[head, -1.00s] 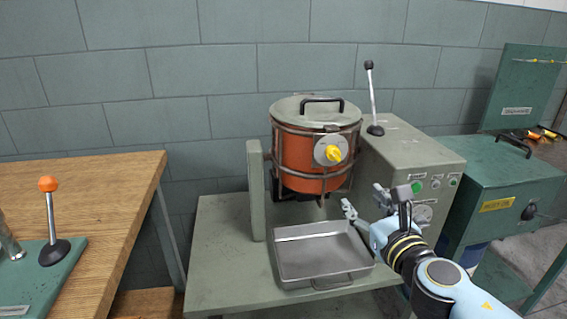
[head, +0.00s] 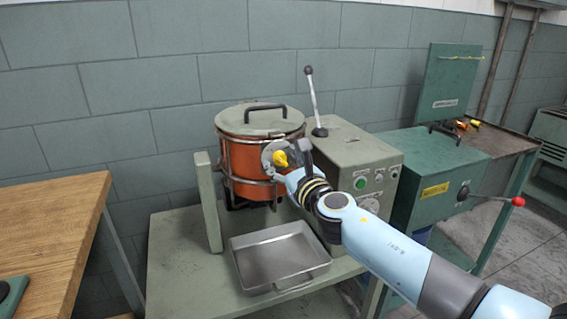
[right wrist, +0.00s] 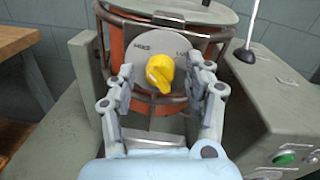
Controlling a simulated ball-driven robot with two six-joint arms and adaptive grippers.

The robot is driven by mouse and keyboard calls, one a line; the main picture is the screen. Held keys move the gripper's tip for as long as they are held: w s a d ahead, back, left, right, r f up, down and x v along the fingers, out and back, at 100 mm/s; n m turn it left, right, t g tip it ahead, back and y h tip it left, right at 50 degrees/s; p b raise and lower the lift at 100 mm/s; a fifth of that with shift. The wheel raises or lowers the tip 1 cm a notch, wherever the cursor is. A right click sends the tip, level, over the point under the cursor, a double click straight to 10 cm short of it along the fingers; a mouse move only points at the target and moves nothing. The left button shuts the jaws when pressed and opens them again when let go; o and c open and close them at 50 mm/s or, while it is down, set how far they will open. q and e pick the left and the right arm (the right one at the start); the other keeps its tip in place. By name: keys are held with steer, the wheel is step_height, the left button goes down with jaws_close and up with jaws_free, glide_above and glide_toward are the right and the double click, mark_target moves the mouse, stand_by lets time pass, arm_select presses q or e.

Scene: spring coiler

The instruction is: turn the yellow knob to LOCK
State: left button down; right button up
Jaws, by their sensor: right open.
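The yellow knob (head: 281,158) sits on a round grey plate on the front of the orange pot (head: 243,163). In the right wrist view the yellow knob (right wrist: 159,73) lies between the fingers of my right gripper (right wrist: 162,76). These fingers are spread, with a gap visible on each side of the knob. My left gripper is out of view.
An empty metal tray (head: 280,258) stands on the green-grey bench below the pot. A grey control box (head: 357,165) with a black-knobbed lever (head: 314,97) is right of the pot. A wooden table (head: 45,240) is at left, and a green box (head: 430,170) at right.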

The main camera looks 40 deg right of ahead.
jaws_close()
stand_by(0.3)
steer(key=m+b, duration=0.2)
steer(key=m, duration=0.1)
steer(key=shift+f+m, duration=0.15)
steer(key=shift+m, duration=0.25)
steer(key=m+b, duration=0.2)
steer(key=m, duration=0.2)
steer(key=shift+m+t+b, duration=0.3)
steer(key=shift+b, duration=0.05)
steer(key=m+b, duration=0.2)
steer(key=m, duration=0.2)
steer(key=shift+f+m+b, duration=0.1)
steer(key=shift+m+b, duration=0.2)
steer(key=shift+m+h+b, duration=0.3)
steer(key=shift+m+b, duration=1.15)
steer(key=shift+m, duration=1.15)
